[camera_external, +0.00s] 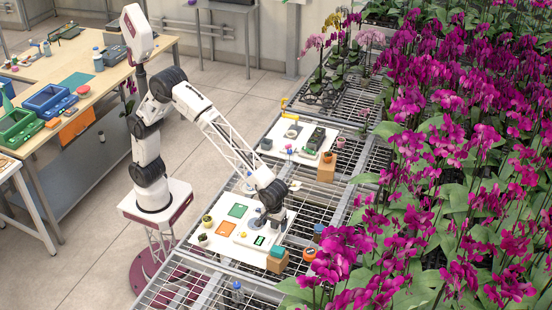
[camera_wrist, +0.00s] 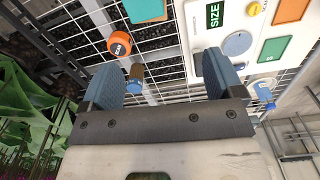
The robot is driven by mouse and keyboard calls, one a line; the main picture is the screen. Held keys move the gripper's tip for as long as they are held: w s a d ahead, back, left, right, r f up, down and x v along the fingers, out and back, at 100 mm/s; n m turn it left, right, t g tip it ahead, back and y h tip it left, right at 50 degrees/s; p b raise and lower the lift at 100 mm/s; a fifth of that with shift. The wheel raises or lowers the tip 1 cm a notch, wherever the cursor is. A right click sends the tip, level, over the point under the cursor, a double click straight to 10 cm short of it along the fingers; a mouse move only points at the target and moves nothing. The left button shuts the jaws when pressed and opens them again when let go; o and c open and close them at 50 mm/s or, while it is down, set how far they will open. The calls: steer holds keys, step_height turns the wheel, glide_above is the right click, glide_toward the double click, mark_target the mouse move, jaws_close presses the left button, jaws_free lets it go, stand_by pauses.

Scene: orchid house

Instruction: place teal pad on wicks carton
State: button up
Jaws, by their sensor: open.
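A teal pad (camera_external: 277,251) lies on top of a tan carton (camera_external: 277,264) at the near end of the bench. In the wrist view the teal pad (camera_wrist: 145,9) shows at the top edge, partly cut off, with tan carton edges (camera_wrist: 147,20) around it. I cannot read any lettering on this carton, so I cannot tell whether it is the wicks carton. My gripper (camera_external: 266,222) is over the white board, up and left of the pad and apart from it. In the wrist view my gripper (camera_wrist: 163,80) is open, with nothing between its fingers.
A white board (camera_external: 214,242) holds green and orange squares, small pots and a display. An orange round thing (camera_external: 309,254) and a blue-capped bottle (camera_external: 319,231) stand near the carton. Another tan carton (camera_external: 326,169) stands further back. Purple orchids (camera_external: 450,150) crowd the right side.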

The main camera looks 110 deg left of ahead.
steer(key=s+a+r+m, duration=0.3)
steer(key=s+a+r, duration=0.15)
steer(key=s, duration=0.45)
steer(key=s+a+r+m+t, duration=0.1)
steer(key=s+a+r+m, duration=0.2)
steer(key=s+r, duration=0.35)
steer(key=s+a+r+m, duration=0.3)
steer(key=s+a, duration=0.1)
steer(key=s, duration=0.6)
steer(key=s+a+m, duration=0.2)
steer(key=s+m, duration=0.2)
steer(key=s, duration=0.8)
steer(key=s+a+f+m+t, duration=0.1)
steer(key=s+a+m, duration=0.2)
steer(key=s, duration=1)
steer(key=shift+f+m, duration=0.25)
steer(key=shift+m, duration=0.35)
